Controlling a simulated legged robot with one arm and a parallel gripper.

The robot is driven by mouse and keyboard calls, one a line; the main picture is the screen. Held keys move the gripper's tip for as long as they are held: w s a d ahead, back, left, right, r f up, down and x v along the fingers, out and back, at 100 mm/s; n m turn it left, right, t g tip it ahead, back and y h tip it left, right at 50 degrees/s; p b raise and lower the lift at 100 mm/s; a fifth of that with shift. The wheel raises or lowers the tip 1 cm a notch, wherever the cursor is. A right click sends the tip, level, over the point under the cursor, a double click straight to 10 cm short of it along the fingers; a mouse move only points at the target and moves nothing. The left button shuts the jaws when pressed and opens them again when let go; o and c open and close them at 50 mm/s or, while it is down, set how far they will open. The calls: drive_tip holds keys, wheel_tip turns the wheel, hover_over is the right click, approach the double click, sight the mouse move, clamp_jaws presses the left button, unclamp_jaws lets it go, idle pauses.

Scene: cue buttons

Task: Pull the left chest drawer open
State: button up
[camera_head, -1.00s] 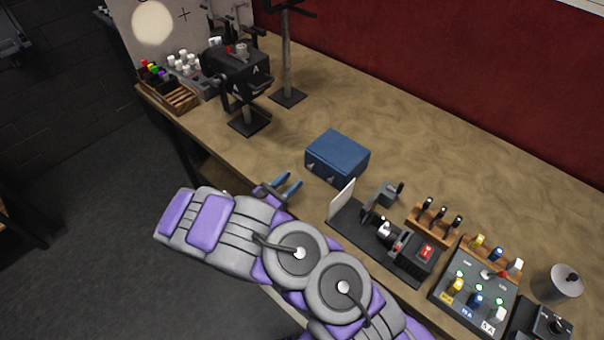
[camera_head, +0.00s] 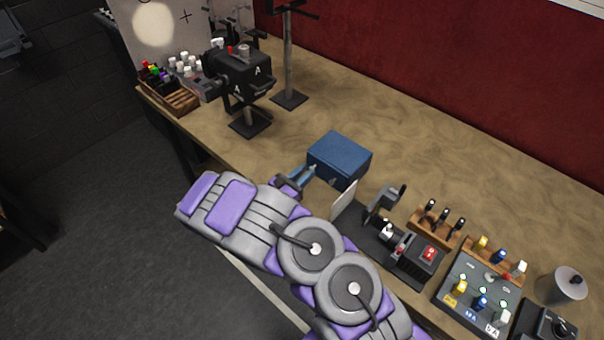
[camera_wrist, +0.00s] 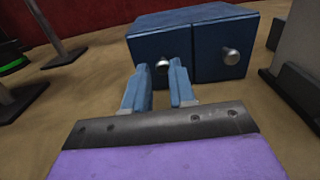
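The blue chest (camera_head: 340,156) stands on the workbench, with two drawer fronts showing in the wrist view. The left drawer (camera_wrist: 149,50) and right drawer (camera_wrist: 208,62) look shut, their fronts about flush. Each has a round metal knob: the left knob (camera_wrist: 162,65) and the right knob (camera_wrist: 231,56). My gripper (camera_wrist: 160,68) is open, with its blue fingertips on either side of the left knob and a gap between them. I cannot tell whether a finger touches the knob. In the head view my gripper (camera_head: 308,174) is close to the chest front.
A white upright panel (camera_head: 343,200) and a black lever device (camera_head: 387,232) stand just right of my gripper. A button panel (camera_head: 480,290) is further right. A black device on a stand (camera_head: 240,75) is at the back left. The bench behind the chest is clear.

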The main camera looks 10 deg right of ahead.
drive_tip(key=shift+w+d, duration=0.1)
drive_tip(key=shift+d, duration=0.5)
clamp_jaws()
drive_tip(key=shift+a, duration=0.4)
drive_tip(key=p+v, duration=0.3)
drive_tip(key=v, duration=0.4)
drive_tip(key=shift+r, duration=0.15)
drive_tip(key=shift+s+a, duration=0.3)
drive_tip(key=o, duration=0.5)
unclamp_jaws()
